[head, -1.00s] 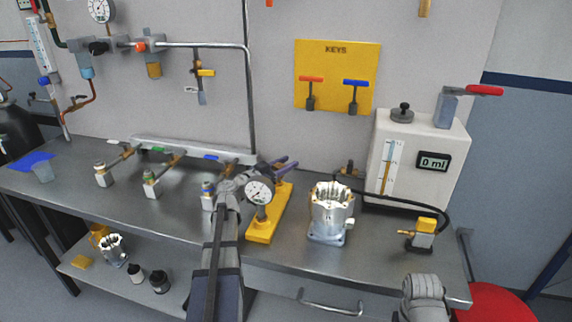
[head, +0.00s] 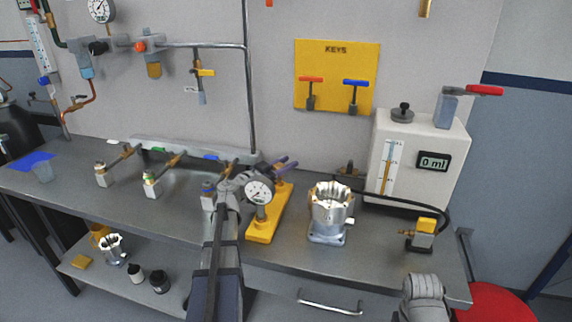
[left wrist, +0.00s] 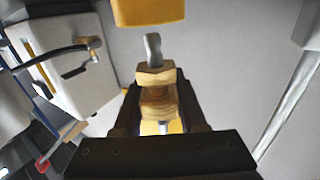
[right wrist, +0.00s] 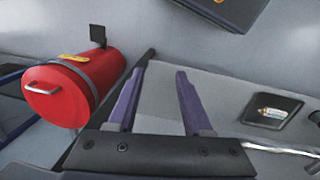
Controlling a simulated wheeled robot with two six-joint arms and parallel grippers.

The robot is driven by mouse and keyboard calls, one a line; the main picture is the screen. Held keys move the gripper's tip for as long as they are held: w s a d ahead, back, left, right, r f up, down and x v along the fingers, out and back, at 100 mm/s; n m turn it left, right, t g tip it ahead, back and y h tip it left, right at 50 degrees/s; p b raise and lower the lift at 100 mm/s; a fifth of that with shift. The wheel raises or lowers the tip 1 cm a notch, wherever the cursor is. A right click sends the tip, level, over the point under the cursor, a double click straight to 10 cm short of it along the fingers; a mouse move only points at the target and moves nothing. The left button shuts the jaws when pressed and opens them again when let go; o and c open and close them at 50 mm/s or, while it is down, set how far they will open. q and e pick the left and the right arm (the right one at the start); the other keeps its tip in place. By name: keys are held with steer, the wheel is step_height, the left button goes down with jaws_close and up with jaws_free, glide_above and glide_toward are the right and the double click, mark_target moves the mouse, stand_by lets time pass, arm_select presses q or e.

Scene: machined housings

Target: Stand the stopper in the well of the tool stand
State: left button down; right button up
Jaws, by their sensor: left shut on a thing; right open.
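A brass-coloured piece (left wrist: 156,98) with hex-shaped sections and a grey rounded end, apparently the stopper, is between the dark fingers of my left gripper (left wrist: 157,85), which is shut on it. In the head view my left gripper (head: 284,166) is behind a round dial gauge, and I cannot make out the piece there. A long yellow base (head: 262,228) carries the gauge on a post; it may be the tool stand, but I see no well in it. My right gripper (right wrist: 165,70) is open and empty, its purple fingers apart in the right wrist view.
A silver machined housing (head: 329,212) stands right of the yellow base. A white dispenser (head: 390,150) and a yellow-topped valve (head: 424,234) are further right. Small valves line the bench's left (head: 152,187). A red cylinder (right wrist: 75,88) shows in the right wrist view.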

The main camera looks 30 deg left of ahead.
arm_select(q)
steer(key=shift+f+b, duration=0.7)
steer(key=shift+b, duration=0.05)
steer(key=shift+c, duration=1.9)
jaws_free()
steer(key=v, duration=0.7)
steer(key=shift+s+a, duration=0.15)
steer(key=shift+s, duration=0.25)
steer(key=shift+s, duration=0.1)
